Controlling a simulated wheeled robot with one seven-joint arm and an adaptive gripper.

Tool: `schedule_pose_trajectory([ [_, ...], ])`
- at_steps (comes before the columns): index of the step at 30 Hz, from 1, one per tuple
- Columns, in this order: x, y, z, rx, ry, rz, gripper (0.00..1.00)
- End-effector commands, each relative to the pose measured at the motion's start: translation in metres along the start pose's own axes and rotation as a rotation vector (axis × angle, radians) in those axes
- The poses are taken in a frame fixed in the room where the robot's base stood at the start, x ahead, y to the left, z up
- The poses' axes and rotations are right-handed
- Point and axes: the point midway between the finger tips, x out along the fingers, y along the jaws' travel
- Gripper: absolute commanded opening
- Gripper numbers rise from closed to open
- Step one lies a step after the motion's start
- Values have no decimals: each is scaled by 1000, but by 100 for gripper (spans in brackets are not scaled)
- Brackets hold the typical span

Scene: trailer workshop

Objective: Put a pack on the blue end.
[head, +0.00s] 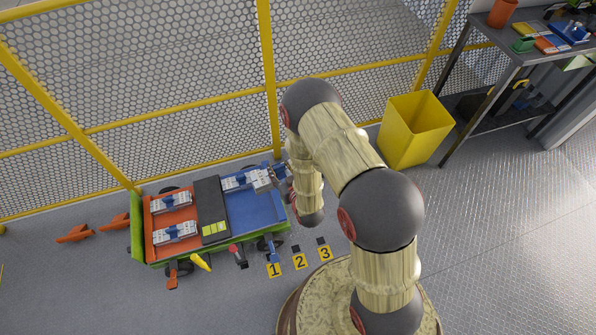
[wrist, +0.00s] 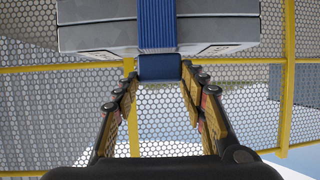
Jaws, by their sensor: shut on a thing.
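The trailer has an orange end (head: 158,217) on the left and a blue end (head: 262,214) on the right, with a dark middle block (head: 209,196) between them. Two grey packs, one upper (head: 171,202) and one lower (head: 176,233), lie on the orange end. A third grey pack (head: 240,180) is over the back of the blue end; I cannot tell whether it touches the bed. My gripper (head: 271,178) is shut on this pack at its right side. In the wrist view the pack (wrist: 95,38) has a blue strap, and the fingers (wrist: 160,70) close around its blue handle.
A yellow mesh fence (head: 180,110) runs close behind the trailer. A yellow bin (head: 415,130) and a workbench (head: 480,75) stand at right. Numbered yellow floor markers (head: 300,261) lie in front; the floor at right is clear.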

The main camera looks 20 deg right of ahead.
Motion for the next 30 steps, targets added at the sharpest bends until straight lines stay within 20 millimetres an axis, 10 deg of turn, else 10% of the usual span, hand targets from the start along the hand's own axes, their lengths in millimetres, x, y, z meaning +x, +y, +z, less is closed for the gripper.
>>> schedule_pose_trajectory([
  [30,182,-119,201,-88,5,-211,0],
])
